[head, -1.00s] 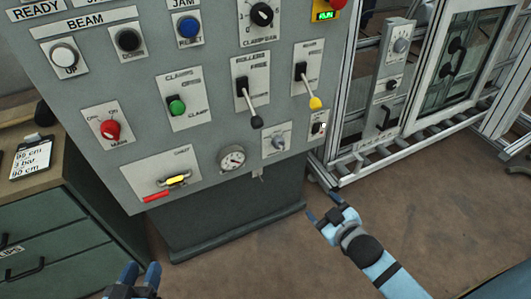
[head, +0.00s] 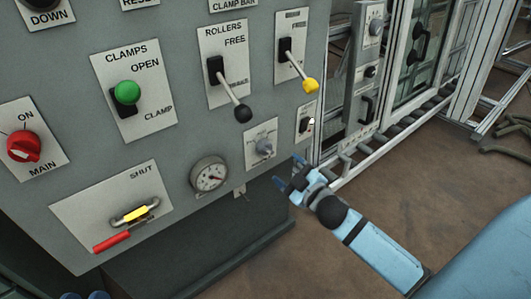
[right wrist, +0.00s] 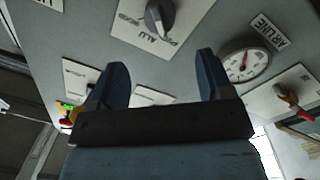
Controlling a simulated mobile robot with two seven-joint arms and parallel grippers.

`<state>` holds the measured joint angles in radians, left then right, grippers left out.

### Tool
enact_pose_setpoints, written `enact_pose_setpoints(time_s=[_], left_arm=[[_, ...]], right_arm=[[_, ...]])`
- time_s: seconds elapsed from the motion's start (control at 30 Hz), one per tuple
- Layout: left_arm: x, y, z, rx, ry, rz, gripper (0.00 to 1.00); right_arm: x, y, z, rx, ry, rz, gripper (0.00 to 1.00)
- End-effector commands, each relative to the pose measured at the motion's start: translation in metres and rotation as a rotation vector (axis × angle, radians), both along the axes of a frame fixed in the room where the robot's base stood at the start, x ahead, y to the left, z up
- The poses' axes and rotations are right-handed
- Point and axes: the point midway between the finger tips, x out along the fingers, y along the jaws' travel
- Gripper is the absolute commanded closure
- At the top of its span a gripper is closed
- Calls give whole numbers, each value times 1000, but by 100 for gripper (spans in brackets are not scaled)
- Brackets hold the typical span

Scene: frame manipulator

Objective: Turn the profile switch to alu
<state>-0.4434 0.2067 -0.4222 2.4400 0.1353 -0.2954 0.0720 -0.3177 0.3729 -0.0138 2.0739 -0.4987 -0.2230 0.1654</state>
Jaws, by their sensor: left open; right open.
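The profile switch (head: 265,147) is a small grey knob on a pale plate, low on the grey control panel, right of the round gauge. It also shows at the top of the right wrist view (right wrist: 158,18), with the word ALU printed beside it. I cannot tell for sure which marking the knob points to. My right gripper (head: 288,170) is open and empty, just below and right of the switch, apart from it. In the right wrist view its fingers (right wrist: 162,63) are spread, with the knob beyond them. My left gripper (head: 84,295) barely shows its fingertips at the bottom edge.
The gauge (head: 209,174) is left of the switch. The rollers lever with the black ball (head: 243,113) and the yellow-tipped lever (head: 310,85) stick out above. A small black switch (head: 305,124) sits right of it. The floor below right is open.

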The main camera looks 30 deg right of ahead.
Motion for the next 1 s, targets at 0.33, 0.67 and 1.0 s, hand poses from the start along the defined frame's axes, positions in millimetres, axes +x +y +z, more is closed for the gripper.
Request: enact_pose_setpoints(time_s=[0.33,0.67,1.0], left_arm=[[1,-2,-27,37,65,-23,57],[1,-3,-39,55,107,-37,57],[1,-3,-39,59,108,-38,57]], right_arm=[[69,1,-2,-2,-2,0,27],[100,3,-1,0,1,1,27],[101,3,-1,0,1,0,36]])
